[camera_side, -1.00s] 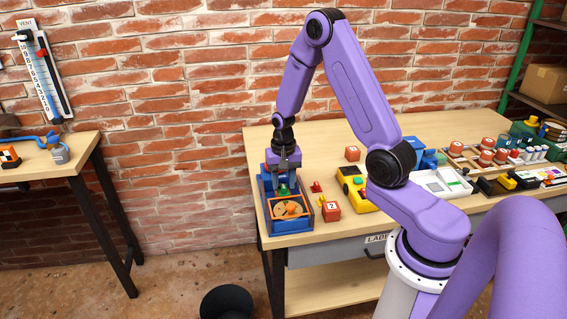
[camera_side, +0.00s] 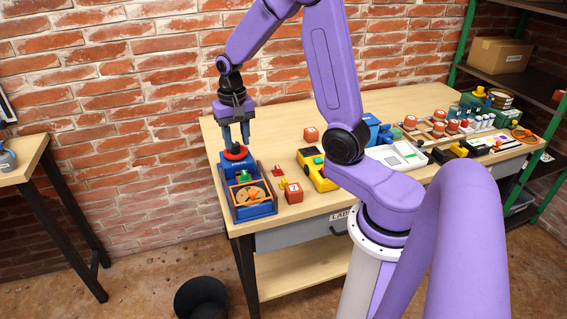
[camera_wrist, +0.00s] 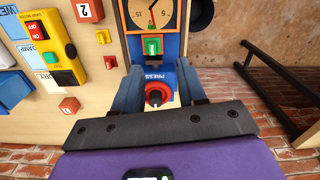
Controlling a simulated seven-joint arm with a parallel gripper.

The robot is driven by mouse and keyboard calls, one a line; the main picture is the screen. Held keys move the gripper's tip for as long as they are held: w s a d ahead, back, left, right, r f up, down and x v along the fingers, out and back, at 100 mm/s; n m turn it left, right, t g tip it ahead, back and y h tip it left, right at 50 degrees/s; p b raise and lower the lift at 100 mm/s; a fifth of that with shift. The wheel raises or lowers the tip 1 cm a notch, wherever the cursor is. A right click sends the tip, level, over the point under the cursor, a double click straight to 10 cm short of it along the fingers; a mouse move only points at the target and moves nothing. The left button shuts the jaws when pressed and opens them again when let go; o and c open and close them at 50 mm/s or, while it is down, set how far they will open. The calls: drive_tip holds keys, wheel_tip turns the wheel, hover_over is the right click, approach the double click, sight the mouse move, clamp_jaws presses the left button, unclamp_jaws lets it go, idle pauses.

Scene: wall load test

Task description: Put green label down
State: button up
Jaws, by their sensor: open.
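A small green piece (camera_side: 244,176), which may be the green label, sits at the front of the blue press (camera_side: 231,173), beside the orange-framed dial. My gripper (camera_side: 236,144) is open and empty, pointing down above the red knob (camera_side: 236,153) of the press. In the wrist view the two fingers (camera_wrist: 158,90) stand on either side of the red knob, apart from each other. The green piece lies beyond the fingertips.
The dial (camera_side: 250,194) lies at the table's front left corner. Red cubes marked with digits (camera_side: 293,193), small red and yellow pieces and a yellow meter (camera_side: 316,172) stand to the right. A black bin (camera_side: 201,298) is on the floor. Bare tabletop (camera_side: 290,110) lies behind.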

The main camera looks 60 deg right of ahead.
drive_tip(key=s+a+r+n, duration=0.4)
drive_tip(key=s+a+n, duration=1)
drive_tip(key=s, duration=0.3)
drive_tip(key=s+n, duration=0.5)
drive_tip(key=s, duration=0.3)
drive_tip(key=shift+s+a+r+n, duration=0.2)
drive_tip(key=shift+r+n, duration=0.2)
